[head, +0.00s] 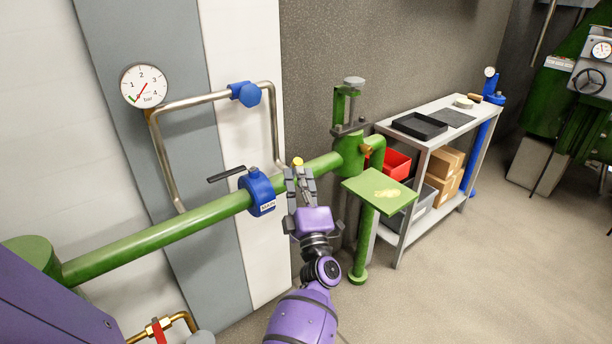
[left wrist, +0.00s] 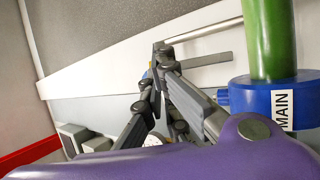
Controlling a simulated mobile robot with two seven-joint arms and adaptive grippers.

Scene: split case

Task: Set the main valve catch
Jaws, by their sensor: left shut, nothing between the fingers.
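The main valve (head: 257,194) is a blue body on the green pipe with a white MAIN label. In the left wrist view the valve (left wrist: 240,98) is at the right. Its dark flat lever (head: 226,175) points left in the head view. A small yellow knob (head: 297,161) shows just beyond my left fingertips; I cannot tell whether they touch it or whether it is the catch. My left gripper (head: 299,172) is shut and empty, right of the valve, in front of the pipe. In the left wrist view its fingers (left wrist: 162,62) come together. My right gripper is not in view.
A gauge (head: 144,86) and a bent metal pipe with a blue valve (head: 246,94) are on the wall. A green stand with a square plate (head: 378,192) is close right of my gripper. A shelf (head: 440,122) holds trays and boxes. Floor at right is clear.

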